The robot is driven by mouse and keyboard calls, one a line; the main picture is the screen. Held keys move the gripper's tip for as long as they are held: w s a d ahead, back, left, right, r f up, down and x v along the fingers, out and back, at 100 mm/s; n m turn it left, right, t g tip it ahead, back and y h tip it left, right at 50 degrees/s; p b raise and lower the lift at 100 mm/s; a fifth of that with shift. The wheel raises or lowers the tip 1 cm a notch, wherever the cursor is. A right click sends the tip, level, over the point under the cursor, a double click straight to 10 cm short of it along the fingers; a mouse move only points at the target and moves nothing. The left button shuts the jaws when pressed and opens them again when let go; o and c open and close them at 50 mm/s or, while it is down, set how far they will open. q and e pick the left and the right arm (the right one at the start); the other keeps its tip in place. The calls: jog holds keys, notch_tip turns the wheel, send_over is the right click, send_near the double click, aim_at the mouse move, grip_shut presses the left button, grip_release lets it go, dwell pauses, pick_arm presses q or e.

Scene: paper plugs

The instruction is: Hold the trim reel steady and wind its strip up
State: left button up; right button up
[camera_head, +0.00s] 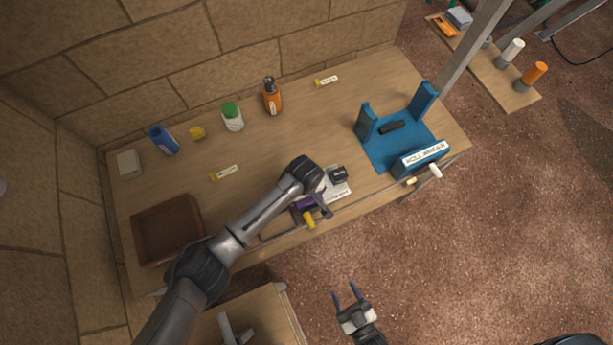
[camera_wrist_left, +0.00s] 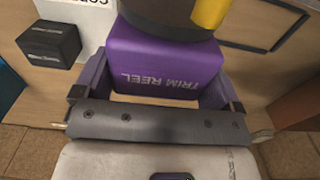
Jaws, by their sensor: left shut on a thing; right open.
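The purple trim reel (camera_head: 303,204) sits near the front edge of the workbench, partly hidden by my left arm. In the left wrist view its purple base (camera_wrist_left: 160,68) reads TRIM REEL, with a dark drum (camera_wrist_left: 172,14) above it and a yellow handle (camera_wrist_left: 210,12) on the drum. The handle also shows in the head view (camera_head: 309,220). My left gripper (camera_head: 318,207) is shut on the base, with a finger at either side. I cannot make out the strip. My right gripper (camera_head: 347,297) is open and empty, over the floor in front of the bench.
A black box (camera_head: 339,174) on a white card stands just behind the reel. A blue stand (camera_head: 381,158) with a dark bar is at the right of the bench. A brown tray (camera_head: 163,232) is at the left. Bottles, including an orange one (camera_head: 272,98), line the back.

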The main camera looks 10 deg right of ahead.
pick_arm(q)
jog(key=o, duration=0.8)
